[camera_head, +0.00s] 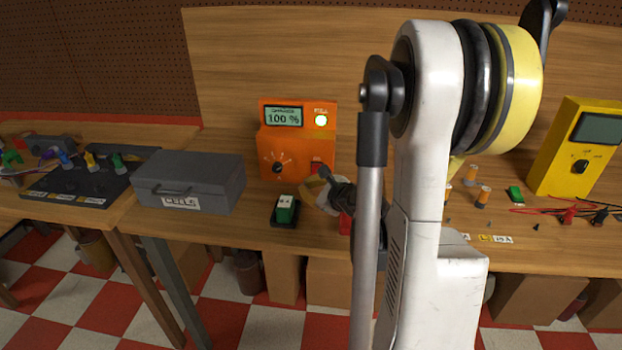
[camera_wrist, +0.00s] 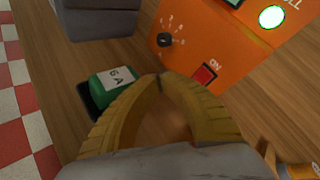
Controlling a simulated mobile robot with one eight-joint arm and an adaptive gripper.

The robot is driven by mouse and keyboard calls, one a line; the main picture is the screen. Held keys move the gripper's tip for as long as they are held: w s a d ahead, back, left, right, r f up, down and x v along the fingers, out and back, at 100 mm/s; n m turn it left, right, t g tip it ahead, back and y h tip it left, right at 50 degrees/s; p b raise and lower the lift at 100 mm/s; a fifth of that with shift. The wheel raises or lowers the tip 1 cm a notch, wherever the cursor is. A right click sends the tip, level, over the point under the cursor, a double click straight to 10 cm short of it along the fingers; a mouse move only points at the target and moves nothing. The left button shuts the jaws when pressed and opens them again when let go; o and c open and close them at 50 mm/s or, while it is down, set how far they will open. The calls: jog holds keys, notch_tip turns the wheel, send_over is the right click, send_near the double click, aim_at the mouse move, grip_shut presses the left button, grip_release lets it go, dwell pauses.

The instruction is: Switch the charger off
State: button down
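The orange charger (camera_head: 270,142) stands at the back of the bench; its display reads 100 % and its round lamp (camera_head: 321,120) is lit green. In the wrist view the charger (camera_wrist: 225,38) fills the top right, with a black dial (camera_wrist: 164,40) and a red switch (camera_wrist: 204,76) marked ON. My gripper (camera_wrist: 158,78) has its yellow fingertips together with nothing seen between them. The tips appear just left of and in front of the red switch, apart from it. In the head view my arm partly hides the gripper.
A green cell block (camera_head: 286,208) sits in a black holder left of my gripper. A grey case (camera_head: 188,182) stands further left. A yellow meter (camera_head: 575,150) with leads and several small parts lie to the right, beyond my arm.

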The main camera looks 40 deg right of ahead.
jog(key=shift+w+d, duration=0.1)
jog(key=w+d+f+b, duration=0.1)
jog(key=w+d, duration=0.1)
jog(key=w+d+f+b, duration=0.1)
jog(key=w+d+f, duration=0.1)
jog(key=shift+w+d+f, duration=0.1)
jog(key=shift+d+f, duration=0.05)
jog(key=shift+d, duration=0.2)
jog(key=shift+w+d+f, duration=0.2)
jog(key=shift+w+d, duration=0.25)
jog(key=shift+d, duration=0.1)
jog(key=shift+f+b, duration=0.1)
jog(key=shift+b, duration=0.2)
dwell(0.7)
jog(key=shift+w+d+f, duration=0.1)
jog(key=shift+w+d, duration=0.15)
jog(key=shift+d, duration=0.05)
jog(key=shift+w+d+f+b, duration=0.2)
jog(key=shift+w+d+b, duration=0.05)
jog(key=shift+d+b, duration=0.1)
dwell(0.7)
jog(key=shift+s+a+r, duration=0.1)
jog(key=shift+a, duration=0.1)
jog(key=shift+s+a+r, duration=0.3)
jog(key=shift+s+a, duration=0.15)
jog(key=shift+a, duration=0.05)
dwell(0.4)
